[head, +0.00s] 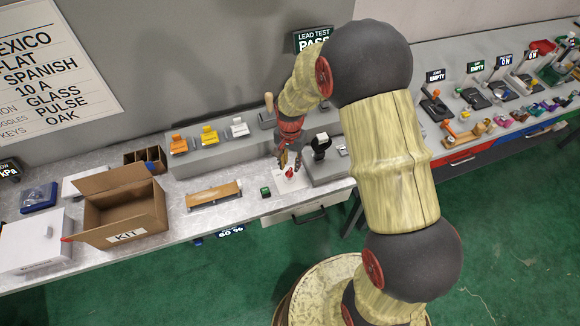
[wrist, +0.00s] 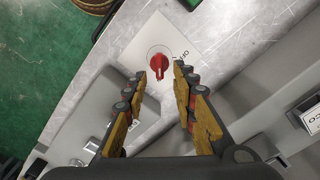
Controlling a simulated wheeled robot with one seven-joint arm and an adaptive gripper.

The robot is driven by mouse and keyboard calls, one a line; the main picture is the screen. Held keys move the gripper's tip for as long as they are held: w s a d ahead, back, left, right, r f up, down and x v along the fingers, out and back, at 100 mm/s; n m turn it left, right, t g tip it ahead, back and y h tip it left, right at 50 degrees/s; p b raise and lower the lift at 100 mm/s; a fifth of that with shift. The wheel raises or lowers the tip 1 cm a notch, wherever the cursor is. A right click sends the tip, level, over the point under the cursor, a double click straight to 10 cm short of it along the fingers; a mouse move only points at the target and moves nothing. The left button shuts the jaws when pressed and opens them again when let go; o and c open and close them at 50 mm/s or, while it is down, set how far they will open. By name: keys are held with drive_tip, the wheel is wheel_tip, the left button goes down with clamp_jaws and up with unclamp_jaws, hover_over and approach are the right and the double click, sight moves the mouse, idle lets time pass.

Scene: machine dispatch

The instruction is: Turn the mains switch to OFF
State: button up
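The mains switch is a red rotary knob (wrist: 159,62) on a white square plate (wrist: 190,32) lying on the metal bench. In the wrist view its narrow end points down the picture, towards my gripper. Lettering that looks like OFF stands to the right of the knob, partly behind a finger. In the head view the red knob (head: 290,174) shows small below my fingers. My gripper (wrist: 160,72) is open and empty, its two fingertips to either side of the knob's narrow end in the picture. I cannot tell whether they touch it. My gripper also shows in the head view (head: 292,161).
A green block (head: 265,192) sits left of the plate. A grey box with a black-handled lever (head: 321,146) stands close on the right. A grey ledge with orange, yellow and white switches (head: 209,135) runs behind. An open KIT carton (head: 125,208) is farther left.

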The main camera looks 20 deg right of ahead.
drive_tip(key=shift+f, duration=1.2)
drive_tip(key=shift+c, duration=1.1)
clamp_jaws()
